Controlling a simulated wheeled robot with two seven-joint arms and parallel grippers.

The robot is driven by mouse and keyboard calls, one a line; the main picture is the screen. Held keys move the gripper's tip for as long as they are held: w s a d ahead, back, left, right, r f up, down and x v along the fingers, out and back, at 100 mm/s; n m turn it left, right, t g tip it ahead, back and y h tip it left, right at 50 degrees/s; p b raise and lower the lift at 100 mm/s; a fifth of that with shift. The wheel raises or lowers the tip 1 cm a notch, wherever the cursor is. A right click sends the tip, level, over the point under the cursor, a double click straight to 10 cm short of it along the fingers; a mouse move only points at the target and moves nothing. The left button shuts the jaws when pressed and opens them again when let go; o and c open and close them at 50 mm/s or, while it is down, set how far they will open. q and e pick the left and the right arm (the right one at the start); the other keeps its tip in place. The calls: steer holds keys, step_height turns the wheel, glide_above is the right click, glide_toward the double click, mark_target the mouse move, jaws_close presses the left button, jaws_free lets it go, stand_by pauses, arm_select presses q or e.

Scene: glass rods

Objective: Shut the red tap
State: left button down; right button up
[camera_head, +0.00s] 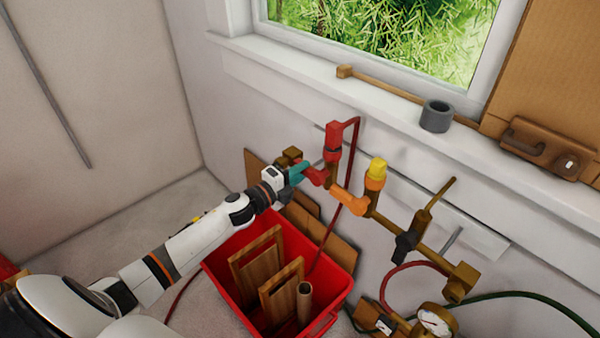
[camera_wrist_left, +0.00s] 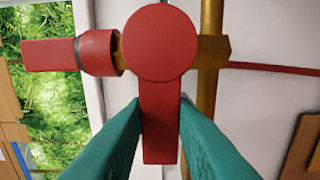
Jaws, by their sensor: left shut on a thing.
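The red tap shows in the head view on a brass pipe by the wall, with its red lever (camera_head: 315,177) and a red upright fitting (camera_head: 333,142) above it. My left gripper (camera_head: 302,172) has teal fingers and is shut on the lever. In the left wrist view, the tap's round red hub (camera_wrist_left: 159,42) faces me. Its lever (camera_wrist_left: 161,135) points down the picture between the teal fingers (camera_wrist_left: 160,112), across the line of the red fitting (camera_wrist_left: 65,54) and roughly along the brass pipe (camera_wrist_left: 209,85). My right gripper is not in view.
An orange tap (camera_head: 348,200) with a yellow-topped fitting (camera_head: 377,168) and a black-handled tap (camera_head: 405,243) sit close by on the same pipe. A red crate (camera_head: 232,285) holding wooden pieces stands below. A gauge (camera_head: 435,321) and hoses lie at lower right.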

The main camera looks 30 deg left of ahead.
arm_select(q)
steer(key=c, duration=1.2)
jaws_free()
steer(key=shift+s, duration=0.1)
steer(key=b+v, duration=0.2)
steer(key=v, duration=1)
